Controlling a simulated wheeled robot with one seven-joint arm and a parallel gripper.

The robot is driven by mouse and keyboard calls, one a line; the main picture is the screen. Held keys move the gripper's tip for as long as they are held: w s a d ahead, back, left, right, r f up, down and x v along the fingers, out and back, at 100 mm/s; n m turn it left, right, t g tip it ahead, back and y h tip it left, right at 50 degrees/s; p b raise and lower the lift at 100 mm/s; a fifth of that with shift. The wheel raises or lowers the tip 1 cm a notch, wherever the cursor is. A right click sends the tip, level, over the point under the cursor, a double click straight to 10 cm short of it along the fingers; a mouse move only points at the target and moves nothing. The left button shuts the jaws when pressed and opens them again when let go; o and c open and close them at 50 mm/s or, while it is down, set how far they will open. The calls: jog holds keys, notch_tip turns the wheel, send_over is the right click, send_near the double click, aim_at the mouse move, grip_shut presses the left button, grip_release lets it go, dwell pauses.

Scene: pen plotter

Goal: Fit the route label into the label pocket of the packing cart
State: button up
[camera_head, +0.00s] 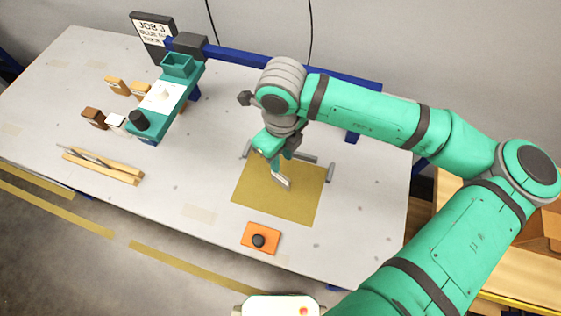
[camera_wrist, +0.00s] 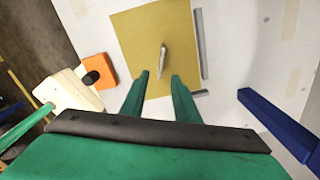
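My gripper (camera_head: 277,164) hangs over the yellow-brown mat (camera_head: 250,205) on the table, pointing down. In the wrist view its two green fingers (camera_wrist: 160,75) stand apart, with a visible gap between their tips. A thin pale grey piece (camera_wrist: 163,60) shows between and just beyond the fingertips, over the mat (camera_wrist: 125,30), touching neither finger in that view. The same pale piece (camera_head: 281,183) shows below the fingers in the head view. I cannot tell whether it is the route label. No label pocket can be made out. A wooden surface with cardboard (camera_head: 540,225) at the right edge may be the packing cart.
A teal plotter carriage (camera_head: 160,98) on a blue rail (camera_head: 300,73) stands at the back left, near a dark sign (camera_head: 152,33). Small blocks (camera_head: 95,118) and a wooden tray (camera_head: 105,167) lie left. An orange plate with a black knob (camera_head: 258,240) sits in front of the mat.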

send_over(281, 174)
jog(key=f, duration=0.4)
jog(key=shift+w+f, duration=0.2)
jog(key=shift+f, duration=0.1)
jog(key=shift+s+f, duration=0.1)
jog(key=shift+f, duration=3)
grip_shut()
